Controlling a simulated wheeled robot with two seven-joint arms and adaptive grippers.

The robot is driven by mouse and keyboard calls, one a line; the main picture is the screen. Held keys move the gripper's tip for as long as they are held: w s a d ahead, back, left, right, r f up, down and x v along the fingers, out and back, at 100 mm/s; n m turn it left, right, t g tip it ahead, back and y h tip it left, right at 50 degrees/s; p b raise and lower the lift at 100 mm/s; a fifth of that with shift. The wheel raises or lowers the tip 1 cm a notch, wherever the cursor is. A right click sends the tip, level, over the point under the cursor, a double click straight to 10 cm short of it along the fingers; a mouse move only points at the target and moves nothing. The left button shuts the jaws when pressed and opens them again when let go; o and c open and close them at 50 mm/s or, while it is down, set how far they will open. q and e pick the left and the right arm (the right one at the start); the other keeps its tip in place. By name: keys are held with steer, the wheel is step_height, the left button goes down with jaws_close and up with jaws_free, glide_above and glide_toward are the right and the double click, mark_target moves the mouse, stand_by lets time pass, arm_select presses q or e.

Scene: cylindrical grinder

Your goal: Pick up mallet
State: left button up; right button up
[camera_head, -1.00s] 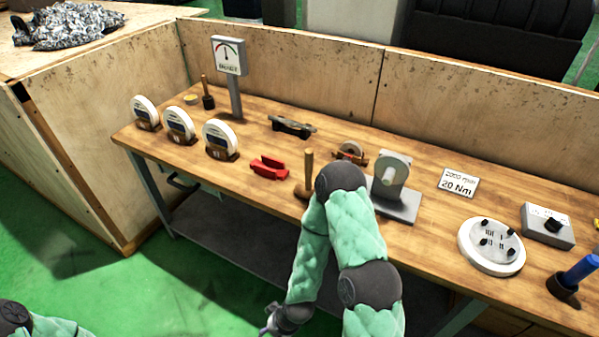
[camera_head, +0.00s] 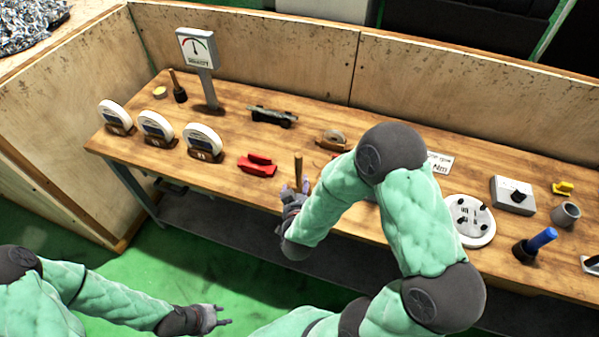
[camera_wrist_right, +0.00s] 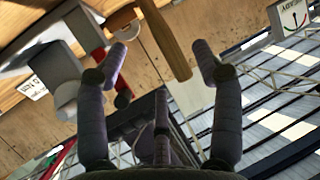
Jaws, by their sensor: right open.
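The mallet's wooden handle (camera_head: 298,169) stands upright near the front edge of the workbench. Its lower part and head are hidden behind my right gripper. My right gripper (camera_head: 293,191) is at the handle, coming from the front. In the right wrist view the handle (camera_wrist_right: 166,40) extends between the spread fingers of my right gripper (camera_wrist_right: 160,62), with a gap visible on both sides. My left gripper (camera_head: 216,318) hangs low in front of the bench, away from the mallet, and its opening is too small to judge.
A red clamp-like block (camera_head: 257,165) lies just left of the mallet. Three round white gauges (camera_head: 203,141) stand along the left. A dial sign on a post (camera_head: 198,48) stands at the back. A blue-handled tool (camera_head: 541,238) stands at right. A wooden panel (camera_head: 260,50) closes the bench's back.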

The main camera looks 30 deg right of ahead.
mark_target(301, 172)
steer(key=x, duration=0.4)
steer(key=shift+w+d+b, duration=0.3)
steer(key=shift+d+b, duration=0.1)
steer(key=shift+d, duration=0.05)
steer(key=shift+b+x, duration=0.35)
steer(key=shift+x, duration=2.6)
steer(key=shift+d+r, duration=0.1)
steer(key=shift+r, duration=0.05)
jaws_close()
